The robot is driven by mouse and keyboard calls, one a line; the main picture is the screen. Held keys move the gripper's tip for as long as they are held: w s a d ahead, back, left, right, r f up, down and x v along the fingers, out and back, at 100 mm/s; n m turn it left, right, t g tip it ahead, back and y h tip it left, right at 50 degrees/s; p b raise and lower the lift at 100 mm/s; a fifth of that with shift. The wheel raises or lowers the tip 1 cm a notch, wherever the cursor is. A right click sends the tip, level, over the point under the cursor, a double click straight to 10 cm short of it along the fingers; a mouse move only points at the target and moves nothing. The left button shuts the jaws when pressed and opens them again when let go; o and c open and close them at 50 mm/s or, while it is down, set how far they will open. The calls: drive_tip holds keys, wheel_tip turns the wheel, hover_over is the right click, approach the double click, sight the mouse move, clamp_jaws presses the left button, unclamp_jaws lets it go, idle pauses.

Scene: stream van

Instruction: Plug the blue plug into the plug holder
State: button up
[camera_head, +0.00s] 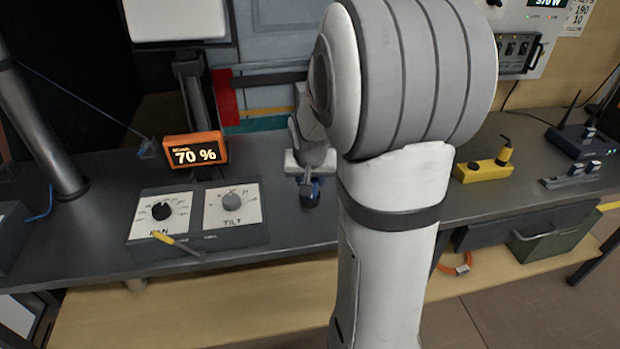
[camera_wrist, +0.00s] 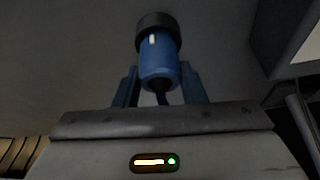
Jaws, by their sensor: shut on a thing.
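The blue plug (camera_wrist: 158,62) has a black round end and sits between the fingers of my gripper (camera_wrist: 159,82) in the wrist view. My gripper is shut on it. In the head view my gripper (camera_head: 311,188) points down over the dark worktop, right of the dial panel, with only a small blue part showing. I cannot tell how far the plug is from the worktop. A yellow block (camera_head: 483,171) with an upright yellow piece stands right of my arm. I cannot tell for sure whether it is the plug holder. My arm hides the worktop between.
An orange 70 % display (camera_head: 194,150) and a panel with two dials (camera_head: 197,213) stand left of my gripper. A yellow-handled tool (camera_head: 178,245) lies at the panel's front edge. A dark box with antennas (camera_head: 580,142) stands far right. The worktop before the yellow block looks clear.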

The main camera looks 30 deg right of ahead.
drive_tip(key=o, duration=1.2)
drive_tip(key=shift+c, duration=0.2)
drive_tip(key=p+v, duration=0.1)
drive_tip(key=v, duration=0.6)
drive_tip(key=shift+s+r, duration=0.15)
drive_tip(key=shift+r, duration=0.15)
drive_tip(key=shift+a, duration=0.2)
drive_tip(key=s+a+r+n+y+p, duration=0.1)
drive_tip(key=s+a+r+n+p, duration=0.1)
drive_tip(key=s+a+r+p, duration=0.2)
drive_tip(key=s+a+r+n+g+y+p, duration=0.1)
drive_tip(key=s+a+r+n+p, duration=0.2)
drive_tip(key=s+a, duration=0.6)
drive_tip(key=s, duration=0.3)
drive_tip(key=shift+s+r+n+p, duration=0.25)
drive_tip(key=shift+r+n+p, duration=0.05)
drive_tip(key=shift+r+p, duration=0.1)
